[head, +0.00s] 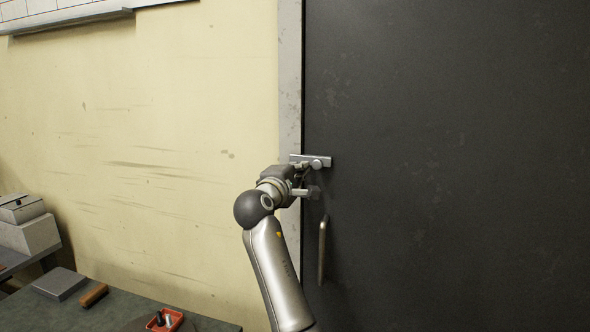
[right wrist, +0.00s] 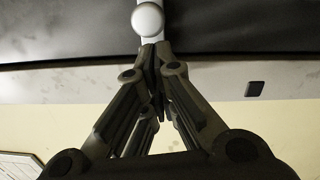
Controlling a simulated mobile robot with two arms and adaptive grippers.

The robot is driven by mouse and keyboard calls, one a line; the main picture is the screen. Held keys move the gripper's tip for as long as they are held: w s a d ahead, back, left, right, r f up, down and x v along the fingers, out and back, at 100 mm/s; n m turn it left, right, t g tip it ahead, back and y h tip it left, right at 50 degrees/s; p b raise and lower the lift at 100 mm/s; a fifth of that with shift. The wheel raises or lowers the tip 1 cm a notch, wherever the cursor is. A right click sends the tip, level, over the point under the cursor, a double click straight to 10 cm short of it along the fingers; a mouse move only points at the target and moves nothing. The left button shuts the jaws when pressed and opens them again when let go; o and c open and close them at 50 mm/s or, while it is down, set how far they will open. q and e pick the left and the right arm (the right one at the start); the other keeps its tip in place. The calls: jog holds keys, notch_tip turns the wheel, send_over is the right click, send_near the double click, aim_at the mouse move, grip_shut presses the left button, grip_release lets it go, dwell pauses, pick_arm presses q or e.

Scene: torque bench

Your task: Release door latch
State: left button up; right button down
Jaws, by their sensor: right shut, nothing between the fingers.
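The door latch (head: 312,160) is a light grey metal bar with a round knob, set across the left edge of the dark door (head: 450,150) and its frame. My right gripper (head: 308,180) is at the latch, just below and left of the knob. In the right wrist view, the latch knob (right wrist: 147,19) shows as a pale ball just beyond my closed fingertips (right wrist: 154,52). The fingers are shut with nothing between them. I cannot tell whether they touch the latch. My left gripper is not in view.
A vertical door handle (head: 322,250) is below the latch. At the lower left, a green bench top (head: 110,312) holds a red tray (head: 165,320), a brown-handled tool (head: 94,295) and a grey flat block (head: 60,284). Grey boxes (head: 28,225) stand at the far left.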

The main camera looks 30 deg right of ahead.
aim_at(325, 165)
jog(key=s+d+p, duration=0.1)
jog(key=s+d, duration=0.1)
jog(key=s+d+p, duration=0.1)
jog(key=s, duration=0.1)
jog(key=shift+s+d+r, duration=0.15)
jog(key=shift+s+d, duration=0.05)
jog(key=shift+d, duration=0.2)
jog(key=shift+w+a, duration=0.1)
jog(key=shift+p, duration=0.3)
